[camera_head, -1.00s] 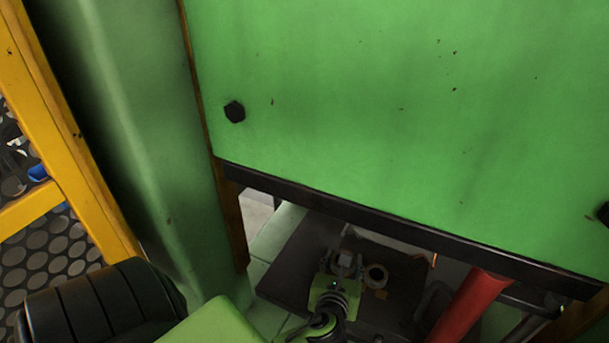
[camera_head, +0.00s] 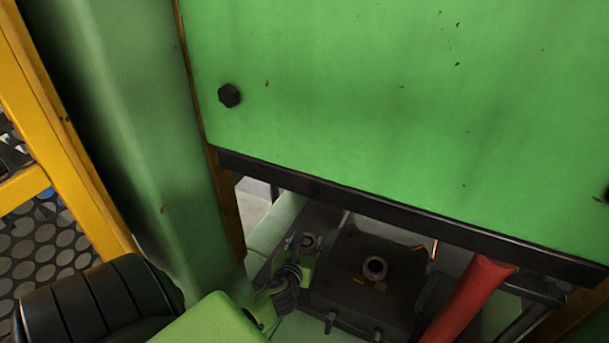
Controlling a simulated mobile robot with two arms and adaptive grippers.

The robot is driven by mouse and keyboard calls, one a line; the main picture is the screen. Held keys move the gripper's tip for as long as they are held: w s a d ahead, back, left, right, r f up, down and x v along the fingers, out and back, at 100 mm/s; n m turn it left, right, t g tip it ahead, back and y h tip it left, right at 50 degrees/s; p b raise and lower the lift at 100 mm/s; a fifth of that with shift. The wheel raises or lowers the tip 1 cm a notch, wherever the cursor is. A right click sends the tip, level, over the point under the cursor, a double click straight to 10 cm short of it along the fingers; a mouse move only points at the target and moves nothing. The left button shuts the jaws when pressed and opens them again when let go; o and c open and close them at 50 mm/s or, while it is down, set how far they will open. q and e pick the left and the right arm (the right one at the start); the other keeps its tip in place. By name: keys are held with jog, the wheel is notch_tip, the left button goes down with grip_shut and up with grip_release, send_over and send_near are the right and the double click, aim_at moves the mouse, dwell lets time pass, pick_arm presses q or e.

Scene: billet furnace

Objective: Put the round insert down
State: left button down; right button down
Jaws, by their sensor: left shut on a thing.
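My left gripper (camera_head: 303,246) is low in the head view, under the green panel, at the left end of the dark block. It is shut on a small round piece (camera_head: 309,240), which looks like the round insert; it is small and partly hidden by the fingers. A pale ring (camera_head: 375,267) with a dark hole sits on top of the dark block (camera_head: 340,282), to the right of my left gripper and apart from it. My right gripper is not in view.
The large green panel (camera_head: 400,90) with a dark lower edge (camera_head: 380,208) hangs above the opening. A red bar (camera_head: 470,300) slants at the right. A green column (camera_head: 130,130) and yellow frame (camera_head: 60,130) stand left. Bolts (camera_head: 350,328) stick out of the block's front.

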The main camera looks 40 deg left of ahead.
aim_at(304, 249)
pick_arm(q)
jog(key=f, duration=0.1)
jog(key=f+b, duration=0.1)
jog(key=f, duration=0.1)
jog(key=shift+w+a+f, duration=0.1)
jog(key=shift+a+f, duration=0.05)
jog(key=shift+a, duration=0.25)
jog(key=shift+f, duration=0.15)
jog(key=shift+f, duration=0.1)
jog(key=c, duration=1.2)
grip_release()
jog(key=shift+f+b, duration=0.15)
jog(key=shift+b, duration=0.15)
jog(key=shift+s+d+r, duration=0.15)
jog(key=shift+s+r, duration=0.05)
jog(key=shift+s, duration=0.1)
jog(key=p+v, duration=0.1)
jog(key=v, duration=0.6)
